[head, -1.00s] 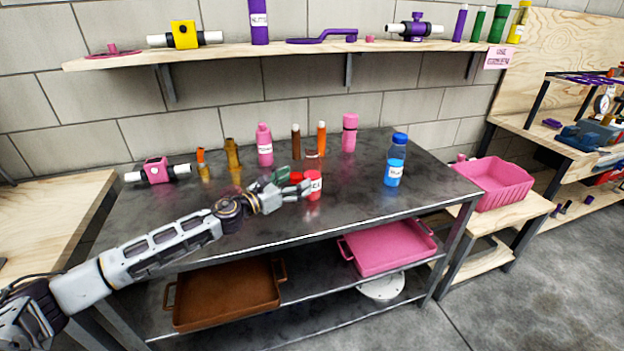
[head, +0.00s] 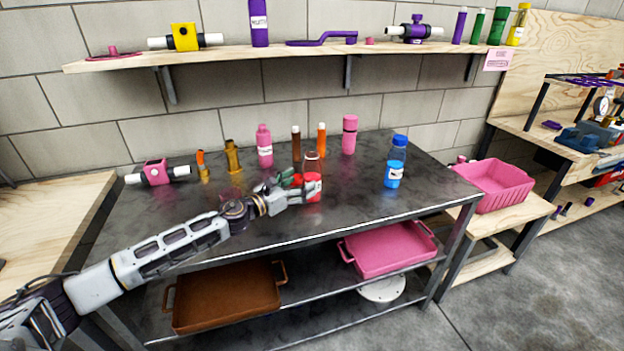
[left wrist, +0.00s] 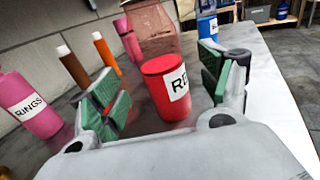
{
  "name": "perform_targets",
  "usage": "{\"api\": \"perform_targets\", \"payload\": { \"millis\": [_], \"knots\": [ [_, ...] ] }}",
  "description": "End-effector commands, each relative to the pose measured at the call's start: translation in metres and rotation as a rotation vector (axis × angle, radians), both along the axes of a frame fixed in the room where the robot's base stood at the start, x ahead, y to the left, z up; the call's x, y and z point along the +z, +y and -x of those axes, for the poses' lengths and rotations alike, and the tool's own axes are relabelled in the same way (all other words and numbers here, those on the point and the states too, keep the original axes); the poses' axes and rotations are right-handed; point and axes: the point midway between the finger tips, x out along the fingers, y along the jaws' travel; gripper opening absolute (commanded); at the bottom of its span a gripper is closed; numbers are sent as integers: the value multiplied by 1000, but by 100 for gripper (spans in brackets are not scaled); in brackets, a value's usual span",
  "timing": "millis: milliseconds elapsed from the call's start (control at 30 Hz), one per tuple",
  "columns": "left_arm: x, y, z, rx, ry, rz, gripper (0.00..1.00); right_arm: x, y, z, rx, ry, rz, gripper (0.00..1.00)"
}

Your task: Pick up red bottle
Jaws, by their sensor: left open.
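The red bottle (head: 313,182) stands upright on the dark metal table (head: 250,216), with a clear upper part, a red lower part and a white label. My left gripper (head: 297,186) is at its left side in the head view. In the left wrist view the bottle (left wrist: 165,95) stands between and just beyond the green-padded fingers of the left gripper (left wrist: 165,92). The fingers are open, with visible gaps on both sides of the bottle. My right gripper is not in view.
A pink bottle (head: 265,148), brown tube (head: 296,146), orange tube (head: 321,140) and pink canister (head: 349,134) stand behind. A blue bottle (head: 395,165) stands to the right. A wall shelf (head: 270,51) hangs above. The table's front right is clear.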

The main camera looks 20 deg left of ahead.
Motion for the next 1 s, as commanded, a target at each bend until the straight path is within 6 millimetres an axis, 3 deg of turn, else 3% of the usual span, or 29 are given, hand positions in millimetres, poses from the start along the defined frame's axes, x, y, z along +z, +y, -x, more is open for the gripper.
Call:
{"api": "perform_targets", "payload": {
  "millis": [333, 1000],
  "knots": [
    [1, -4, -6, 0, -1, 0, 78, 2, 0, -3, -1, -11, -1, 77],
    [1, -25, -43, 0, -1, 0, 78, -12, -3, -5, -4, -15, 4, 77]
  ]
}}
